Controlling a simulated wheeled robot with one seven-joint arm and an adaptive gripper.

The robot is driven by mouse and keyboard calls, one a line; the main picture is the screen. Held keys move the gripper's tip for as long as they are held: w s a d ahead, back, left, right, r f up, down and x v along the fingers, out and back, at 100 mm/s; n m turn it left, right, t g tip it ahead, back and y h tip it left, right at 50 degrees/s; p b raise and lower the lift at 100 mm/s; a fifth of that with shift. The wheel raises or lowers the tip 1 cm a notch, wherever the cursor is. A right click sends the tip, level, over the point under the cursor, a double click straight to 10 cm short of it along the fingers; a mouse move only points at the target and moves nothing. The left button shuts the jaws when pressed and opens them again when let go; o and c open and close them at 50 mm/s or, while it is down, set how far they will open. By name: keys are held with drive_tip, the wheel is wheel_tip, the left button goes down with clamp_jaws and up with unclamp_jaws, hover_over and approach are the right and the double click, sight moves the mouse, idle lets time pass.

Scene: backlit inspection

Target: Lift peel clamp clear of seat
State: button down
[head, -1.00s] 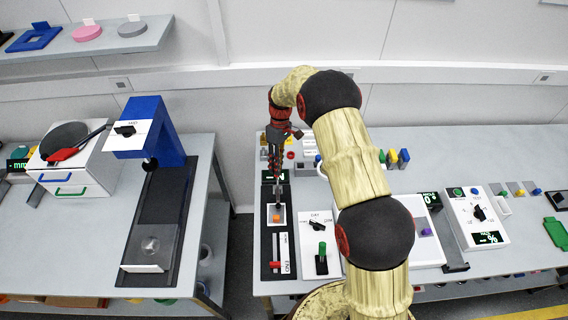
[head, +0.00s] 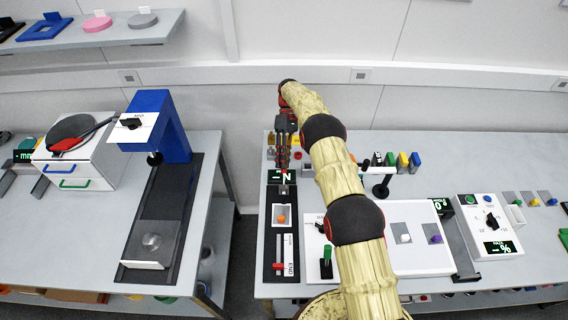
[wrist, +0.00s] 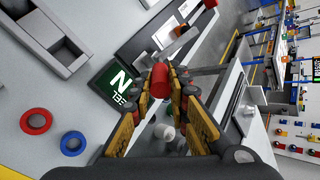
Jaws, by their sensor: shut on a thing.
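My gripper (head: 283,168) is over the far end of the black peel tester (head: 264,245), by its green N display (head: 276,180). In the wrist view, its fingers (wrist: 160,95) are shut on a red cylindrical piece, which I take to be the peel clamp's grip (wrist: 160,80). The clamp's lower part is hard to make out in either view. A pale square plate (head: 274,222) with an orange piece (head: 281,218) lies on the tester in front of the gripper. I cannot tell surely whether the clamp is fully clear of its seat.
A red slider (head: 278,267) is at the tester's near end. A white panel with a green-topped lever (head: 327,253) stands right of it. A red ring (wrist: 36,121) and a blue ring (wrist: 72,143) lie nearby. A blue press (head: 160,125) stands on the left table, across a gap.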

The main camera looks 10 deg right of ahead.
drive_tip(key=shift+w+f+g+b, duration=0.25)
drive_tip(key=shift+g+b, duration=0.05)
drive_tip(key=shift+b, duration=0.1)
idle(0.4)
drive_tip(key=c, duration=1.8)
unclamp_jaws()
drive_tip(key=shift+o, duration=0.6)
drive_tip(key=shift+s+r, duration=0.1)
